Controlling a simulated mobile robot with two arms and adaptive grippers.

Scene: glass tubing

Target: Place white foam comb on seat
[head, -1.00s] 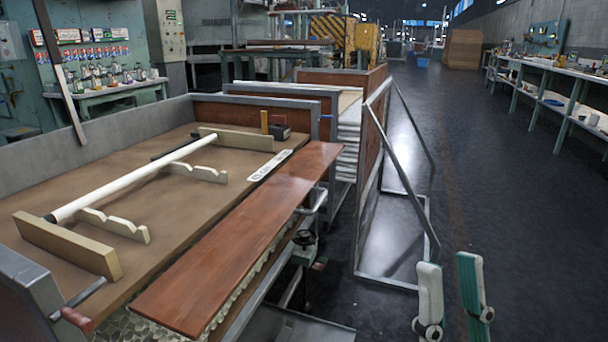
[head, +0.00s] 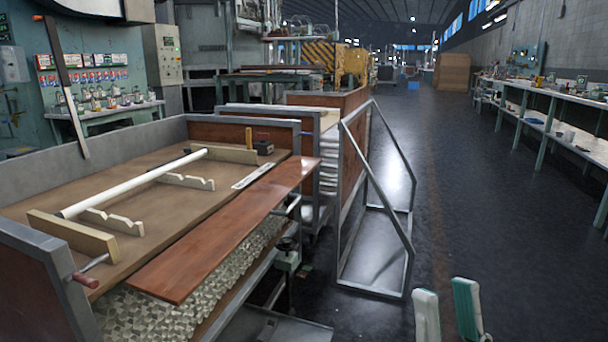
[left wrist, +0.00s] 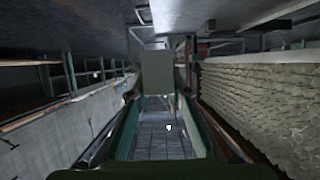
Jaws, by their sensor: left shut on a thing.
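Two white foam combs with wavy upper edges lie on the brown bench top in the head view: a nearer one (head: 112,221) and a farther one (head: 186,181). A long white tube (head: 135,182) rests above them, its ends by two pale wooden bars (head: 70,234). My left gripper (left wrist: 160,95) shows only in the left wrist view, its green-padded fingers on both sides of a pale grey block-like thing (left wrist: 157,72). I cannot tell whether this is a comb. My right gripper (head: 447,310) is open and empty at the bottom right, over the floor.
A reddish wooden board (head: 225,230) runs along the bench's front edge, above pale packed material (head: 160,315). A metal frame (head: 375,240) stands right of the bench. The aisle floor (head: 480,200) is clear.

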